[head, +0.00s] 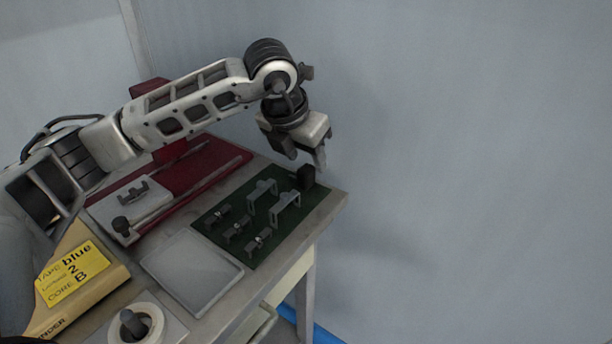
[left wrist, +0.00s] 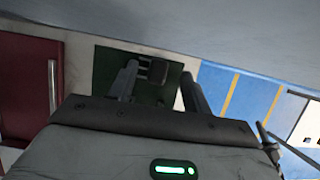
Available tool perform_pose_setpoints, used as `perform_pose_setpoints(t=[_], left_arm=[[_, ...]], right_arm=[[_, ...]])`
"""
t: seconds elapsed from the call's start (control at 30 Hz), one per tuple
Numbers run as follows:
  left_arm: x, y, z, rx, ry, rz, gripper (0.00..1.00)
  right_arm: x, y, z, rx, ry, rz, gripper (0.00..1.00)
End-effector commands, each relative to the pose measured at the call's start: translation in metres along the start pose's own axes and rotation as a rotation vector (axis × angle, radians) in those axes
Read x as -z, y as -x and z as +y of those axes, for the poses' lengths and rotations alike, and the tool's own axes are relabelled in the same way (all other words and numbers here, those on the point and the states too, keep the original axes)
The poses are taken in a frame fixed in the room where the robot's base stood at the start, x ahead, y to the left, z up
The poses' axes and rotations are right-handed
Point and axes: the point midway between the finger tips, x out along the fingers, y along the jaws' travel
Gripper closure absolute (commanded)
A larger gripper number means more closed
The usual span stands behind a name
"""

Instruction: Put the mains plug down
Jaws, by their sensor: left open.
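The mains plug, a small black block (head: 305,178), appears to stand at the far right corner of the dark green mat (head: 318,196). My left gripper (head: 303,160) is open just above the plug, fingers pointing down. I see a gap between the fingers and the plug, though contact with one finger cannot be ruled out. My right gripper is not in view.
Grey brackets (head: 285,203) and small clamps (head: 236,229) stand on the mat. A shallow grey tray (head: 190,268), a maroon base (head: 225,160), a yellow-labelled box (head: 75,272) and a white ring (head: 152,325) lie nearby. The table edge is close to the plug's right.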

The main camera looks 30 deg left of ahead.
Motion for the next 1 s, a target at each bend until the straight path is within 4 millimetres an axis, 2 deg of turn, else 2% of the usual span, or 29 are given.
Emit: perform_pose_setpoints(t=[0.1, 0.2, 0.5, 0.53, 0.6, 0.7, 1.0], left_arm=[[0.006, -0.02, 0.001, -0.001, 0.002, 0.006, 0.51], [0.005, -0.031, 0.001, 0.0, 0.002, 0.003, 0.51], [0.004, -0.037, 0.001, 0.0, 0.0, 0.001, 0.51], [0.004, -0.037, 0.001, 0.0, 0.0, 0.001, 0.56], [0.004, -0.037, 0.001, 0.0, 0.0, 0.001, 0.76], [0.004, -0.037, 0.001, 0.0, 0.0, 0.001, 0.99], [0.004, -0.035, 0.001, 0.0, 0.001, 0.0, 1.0]], right_arm=[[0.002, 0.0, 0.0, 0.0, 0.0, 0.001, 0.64], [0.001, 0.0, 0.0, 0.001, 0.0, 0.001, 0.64], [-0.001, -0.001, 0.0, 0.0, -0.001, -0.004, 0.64], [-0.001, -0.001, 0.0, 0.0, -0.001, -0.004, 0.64], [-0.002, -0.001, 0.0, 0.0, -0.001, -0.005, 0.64], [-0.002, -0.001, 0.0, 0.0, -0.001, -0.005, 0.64], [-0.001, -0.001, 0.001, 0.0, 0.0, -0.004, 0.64]])
